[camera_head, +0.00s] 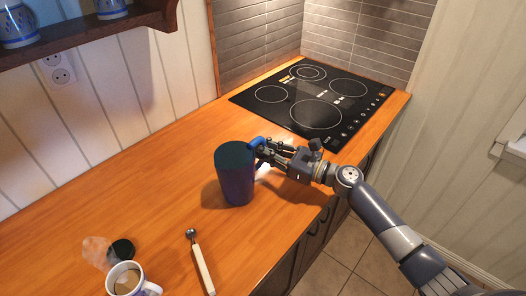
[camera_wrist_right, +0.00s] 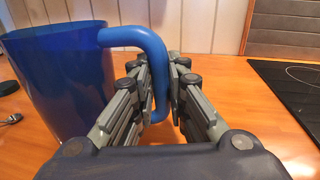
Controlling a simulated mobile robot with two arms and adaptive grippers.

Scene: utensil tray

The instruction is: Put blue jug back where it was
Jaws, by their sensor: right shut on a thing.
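The blue jug (camera_head: 236,178) is upright at the middle of the wooden counter, with a dark top. Its handle (camera_head: 257,142) faces right, towards my right gripper (camera_head: 264,152). In the right wrist view the jug (camera_wrist_right: 60,75) is at the left, and its blue handle (camera_wrist_right: 150,45) runs between the two fingers of my right gripper (camera_wrist_right: 168,95), which are shut on it. I cannot tell whether the jug's base touches the counter. My left gripper is not in view.
A white-handled scoop (camera_head: 201,265) lies on the counter (camera_head: 150,205) in front of the jug. A mug (camera_head: 127,281) and a dark round item (camera_head: 121,250) are at the lower left. A black cooktop (camera_head: 315,95) is behind right. A wooden shelf (camera_head: 85,35) is upper left.

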